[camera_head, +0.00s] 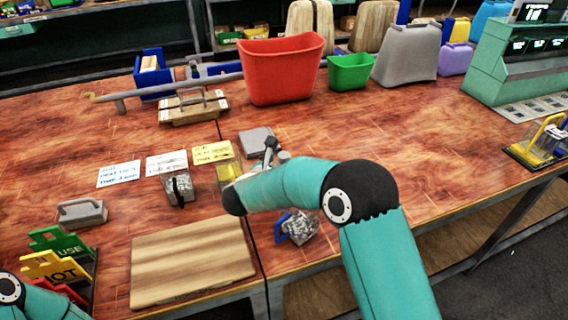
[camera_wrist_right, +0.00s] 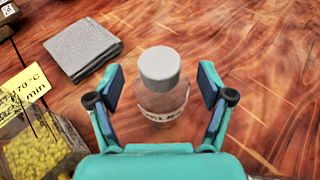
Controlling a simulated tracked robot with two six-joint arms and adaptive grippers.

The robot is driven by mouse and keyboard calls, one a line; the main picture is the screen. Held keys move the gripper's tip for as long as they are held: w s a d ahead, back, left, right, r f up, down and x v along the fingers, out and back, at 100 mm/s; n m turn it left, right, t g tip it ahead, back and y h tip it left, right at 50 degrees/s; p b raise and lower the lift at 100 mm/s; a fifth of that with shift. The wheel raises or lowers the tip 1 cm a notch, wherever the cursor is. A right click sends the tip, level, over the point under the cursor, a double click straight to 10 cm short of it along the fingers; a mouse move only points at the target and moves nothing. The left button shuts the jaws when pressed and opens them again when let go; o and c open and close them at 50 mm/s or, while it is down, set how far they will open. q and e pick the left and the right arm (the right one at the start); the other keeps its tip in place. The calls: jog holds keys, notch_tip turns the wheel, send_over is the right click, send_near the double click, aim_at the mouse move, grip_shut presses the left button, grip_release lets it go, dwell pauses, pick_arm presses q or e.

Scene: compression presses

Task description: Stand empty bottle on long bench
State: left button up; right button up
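A small clear bottle (camera_wrist_right: 162,105) with a grey cap and a white label stands upright on the red-brown wooden bench (camera_head: 420,140). It shows in the right wrist view; in the head view it is mostly hidden behind my right arm. My right gripper (camera_wrist_right: 162,88) is open, with one finger on each side of the bottle and a gap to each. Its contents cannot be made out. In the head view a part of my left arm shows at the bottom left corner; its gripper is out of view.
A grey square pad (camera_wrist_right: 83,47) lies near the bottle, and a container of yellow pellets (camera_wrist_right: 40,145) is close by. A wooden board (camera_head: 192,262) lies at the front. A red bin (camera_head: 282,72) and green bin (camera_head: 350,72) stand behind.

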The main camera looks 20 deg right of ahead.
jog(key=shift+r, duration=0.1)
jog(key=shift+s+a, duration=0.15)
jog(key=shift+a, duration=0.05)
jog(key=b+v, duration=0.2)
jog(key=v, duration=0.9)
jog(key=shift+s+r, duration=0.15)
jog(key=shift+s, duration=0.1)
jog(key=shift+a, duration=0.1)
